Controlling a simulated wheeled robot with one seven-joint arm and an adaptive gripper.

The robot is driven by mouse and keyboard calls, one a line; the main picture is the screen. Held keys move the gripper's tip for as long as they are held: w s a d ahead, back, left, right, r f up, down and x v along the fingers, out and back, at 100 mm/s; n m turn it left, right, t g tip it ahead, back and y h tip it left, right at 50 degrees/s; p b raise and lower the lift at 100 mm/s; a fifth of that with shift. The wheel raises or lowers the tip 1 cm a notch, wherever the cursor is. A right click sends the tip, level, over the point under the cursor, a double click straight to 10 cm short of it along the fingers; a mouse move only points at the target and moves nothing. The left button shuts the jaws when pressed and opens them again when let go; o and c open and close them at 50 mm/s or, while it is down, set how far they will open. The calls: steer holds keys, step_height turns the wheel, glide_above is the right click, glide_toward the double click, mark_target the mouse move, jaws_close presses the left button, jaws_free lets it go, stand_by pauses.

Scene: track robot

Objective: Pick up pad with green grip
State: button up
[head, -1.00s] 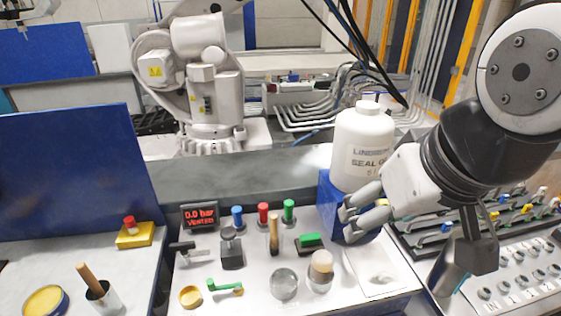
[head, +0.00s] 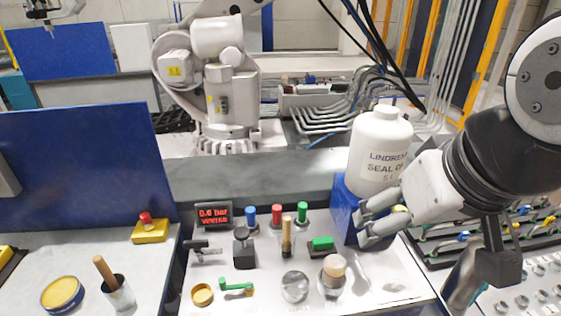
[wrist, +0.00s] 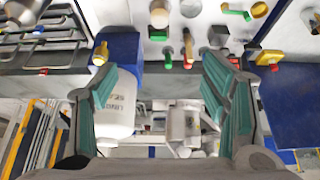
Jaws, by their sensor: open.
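The pad with the green grip (head: 321,243) is a small dark block with a bright green top. It lies on the light panel, left of the blue stand. It also shows in the wrist view (wrist: 158,34), beyond and between my fingertips. My gripper (head: 374,222) is open and empty, to the right of the pad and apart from it, in front of the bottle's blue stand. In the wrist view my gripper (wrist: 158,68) shows two teal-padded fingers spread wide. The pad's underside is hidden.
A white bottle (head: 381,150) stands on a blue stand (head: 344,212) close to my gripper. Around the pad are a wooden-handled tool (head: 287,238), a wooden-topped knob (head: 333,274), a glass ball (head: 295,287), a green lever (head: 237,288) and coloured posts.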

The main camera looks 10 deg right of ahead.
steer(key=w+f+m+g, duration=0.1)
steer(key=w+m+g, duration=0.1)
steer(key=w+m, duration=0.5)
steer(key=m+g, duration=0.4)
steer(key=m, duration=0.7)
glide_above(323, 239)
step_height(323, 239, down, 20)
step_height(323, 239, down, 9)
steer(key=shift+a+r+p, duration=0.1)
steer(key=shift+a+p, duration=0.05)
steer(key=shift+p, duration=0.8)
steer(key=shift+f+p, duration=0.7)
steer(key=shift+f, duration=1.95)
steer(key=c, duration=1.2)
